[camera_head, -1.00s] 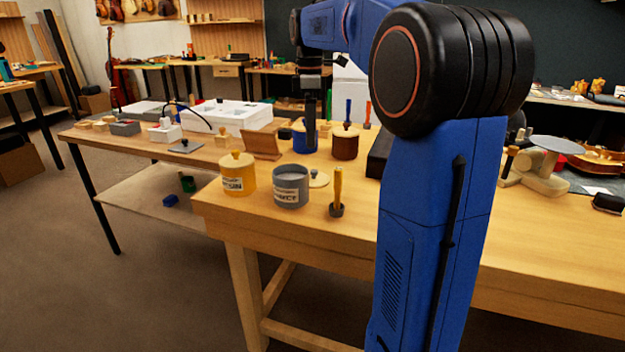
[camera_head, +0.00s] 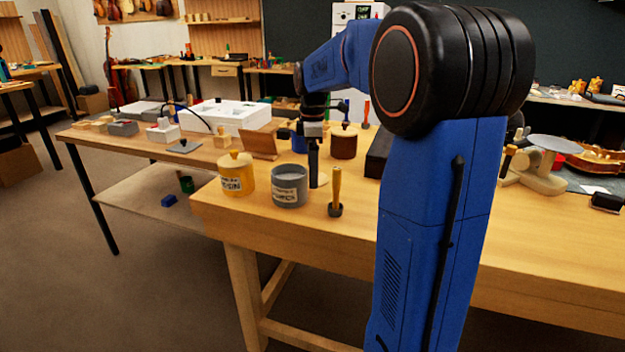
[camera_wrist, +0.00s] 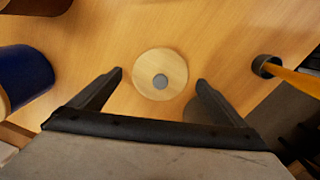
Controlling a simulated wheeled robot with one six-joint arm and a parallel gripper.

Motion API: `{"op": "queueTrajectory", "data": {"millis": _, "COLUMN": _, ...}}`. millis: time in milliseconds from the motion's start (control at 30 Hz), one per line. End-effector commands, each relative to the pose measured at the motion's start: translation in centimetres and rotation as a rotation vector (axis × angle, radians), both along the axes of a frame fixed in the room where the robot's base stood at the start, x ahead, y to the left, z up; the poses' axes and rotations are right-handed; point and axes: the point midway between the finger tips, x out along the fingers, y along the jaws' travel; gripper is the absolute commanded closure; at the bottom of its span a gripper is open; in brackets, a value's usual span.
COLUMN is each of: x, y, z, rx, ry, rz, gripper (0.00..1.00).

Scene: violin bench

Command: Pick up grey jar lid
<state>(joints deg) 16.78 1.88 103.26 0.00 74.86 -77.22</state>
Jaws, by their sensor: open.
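The grey jar's lid is a pale wooden disc with a grey knob (camera_wrist: 160,81). It lies flat on the wooden bench, apart from the jar. In the head view most of it is hidden behind my gripper (camera_head: 314,182), with a little of its rim showing. The open grey jar (camera_head: 289,188) stands upright just left of my gripper. My gripper is open and empty, pointing down over the lid. In the wrist view the lid lies between the two fingertips, with a gap on each side. I cannot tell the exact height of the fingertips.
A yellow lidded jar (camera_head: 236,176) stands left of the grey jar. A yellow-handled tool (camera_head: 336,192) stands to the right. A blue jar (camera_wrist: 24,75) and a brown lidded jar (camera_head: 343,143) are farther back. The bench front (camera_head: 265,212) is clear.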

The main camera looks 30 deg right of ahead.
Motion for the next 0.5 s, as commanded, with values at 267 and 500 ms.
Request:
{"op": "queueTrajectory", "data": {"millis": 267, "x": -0.03, "y": 0.01, "z": -0.59, "rx": 0.0, "ry": 0.0, "rz": 0.0, "gripper": 0.04}}
{"op": "queueTrajectory", "data": {"millis": 500, "x": -0.01, "y": 0.02, "z": -0.57, "rx": 0.0, "ry": 0.0, "rz": 0.0, "gripper": 0.48}}
